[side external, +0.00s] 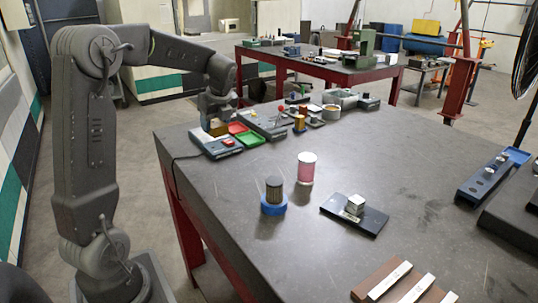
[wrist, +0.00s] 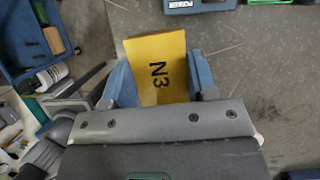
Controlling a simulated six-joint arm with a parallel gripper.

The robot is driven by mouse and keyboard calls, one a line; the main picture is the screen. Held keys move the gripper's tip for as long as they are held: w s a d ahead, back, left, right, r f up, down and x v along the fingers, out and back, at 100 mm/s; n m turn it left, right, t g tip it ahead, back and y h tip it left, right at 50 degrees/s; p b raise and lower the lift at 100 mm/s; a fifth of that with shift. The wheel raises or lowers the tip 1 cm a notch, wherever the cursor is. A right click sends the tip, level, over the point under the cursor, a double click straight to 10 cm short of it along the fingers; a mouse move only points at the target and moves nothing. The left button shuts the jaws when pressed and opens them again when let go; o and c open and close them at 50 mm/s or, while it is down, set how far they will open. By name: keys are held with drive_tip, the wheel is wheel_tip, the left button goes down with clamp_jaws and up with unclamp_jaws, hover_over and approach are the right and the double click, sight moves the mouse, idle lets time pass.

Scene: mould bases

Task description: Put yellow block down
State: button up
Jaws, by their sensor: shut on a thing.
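The yellow block (wrist: 157,60), marked N3, fills the gap between the blue fingers of my gripper (wrist: 160,80) in the wrist view. My gripper is shut on it. In the side external view my gripper (side external: 214,108) is at the far left edge of the grey table, and the block (side external: 214,124) shows small and partly hidden beneath it. I cannot tell whether the block's underside touches anything.
A dark cylinder on a blue base (side external: 273,206), a pink jar (side external: 306,172) and a black plate (side external: 338,214) with a metal block stand nearer. The grey table (side external: 230,190) has free room at front left.

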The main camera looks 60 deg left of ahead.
drive_tip(key=w+a, duration=0.3)
drive_tip(key=w, duration=0.7)
hover_over(276, 154)
drive_tip(key=d, duration=0.2)
drive_tip(key=shift+m, duration=0.4)
drive_tip(key=f, duration=0.8)
drive_tip(key=shift+a, duration=0.2)
drive_tip(key=shift+f, duration=1.95)
drive_tip(key=shift+f, duration=0.1)
drive_tip(key=o, duration=1.1)
drive_tip(key=shift+f, duration=0.1)
drive_tip(key=shift+c, duration=0.2)
